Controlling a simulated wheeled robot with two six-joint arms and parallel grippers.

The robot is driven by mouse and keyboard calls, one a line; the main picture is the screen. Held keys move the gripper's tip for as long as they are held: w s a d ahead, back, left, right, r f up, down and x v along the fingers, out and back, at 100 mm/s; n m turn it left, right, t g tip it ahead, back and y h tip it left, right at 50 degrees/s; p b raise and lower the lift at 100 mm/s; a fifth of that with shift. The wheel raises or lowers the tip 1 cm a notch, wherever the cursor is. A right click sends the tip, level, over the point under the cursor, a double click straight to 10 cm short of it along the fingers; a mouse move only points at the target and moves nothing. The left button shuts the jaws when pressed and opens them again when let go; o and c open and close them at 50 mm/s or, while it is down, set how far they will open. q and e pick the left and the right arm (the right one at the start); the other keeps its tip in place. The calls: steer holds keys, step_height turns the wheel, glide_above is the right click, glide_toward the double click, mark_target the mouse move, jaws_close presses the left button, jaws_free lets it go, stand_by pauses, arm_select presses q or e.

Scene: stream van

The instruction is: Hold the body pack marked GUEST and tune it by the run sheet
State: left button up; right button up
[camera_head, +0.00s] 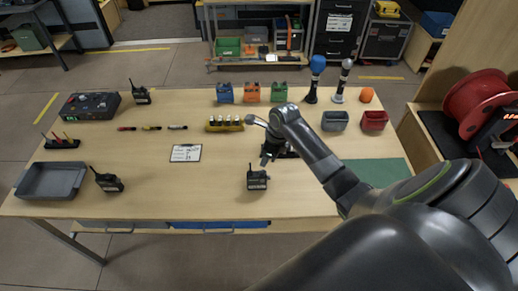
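Three black packs with short antennas are on the wooden table: one at the front middle (257,181), one at the front left (108,183) and one at the back left (141,96). Their labels are too small to read, so I cannot tell which is marked GUEST. A small clipboard sheet (186,152) lies left of the middle; its text is too small to read. My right gripper (268,156) is low over the table by the front middle pack's antenna. I cannot tell whether it touches the pack or how far its fingers are apart. My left gripper is not in view.
A grey tray (19,191) and a black console (91,106) are at the left. A green mat (376,172) lies at the right under my arm. The front-left middle is clear.

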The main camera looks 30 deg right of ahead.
mark_target(262, 172)
steer(key=shift+w+f+n, duration=0.3)
steer(key=shift+f, duration=0.25)
step_height(262, 172, down, 4)
steer(key=shift+w+n+g+y+b, duration=0.1)
steer(key=shift+n+g+y+b, duration=0.25)
steer(key=shift+n+b, duration=0.65)
steer(key=shift+f+n, duration=0.4)
steer(key=n+b, duration=0.3)
steer(key=b, duration=0.3)
steer(key=shift+w+r+g+y, duration=0.1)
steer(key=shift+g+y, duration=0.15)
steer(key=shift+g, duration=0.1)
steer(key=shift+r+n+b, duration=0.35)
steer(key=shift+r+n, duration=0.05)
steer(key=shift+n, duration=0.1)
step_height(262, 172, up, 2)
steer(key=m+p, duration=0.1)
steer(key=p, duration=0.4)
steer(key=shift+m, duration=0.3)
steer(key=shift+r+m+p, duration=0.35)
steer(key=shift+m+p, duration=0.15)
steer(key=shift+p, duration=0.6)
steer(key=shift+r+m+p, duration=0.5)
steer(key=shift+m+p, duration=0.2)
steer(key=shift+p, duration=0.05)
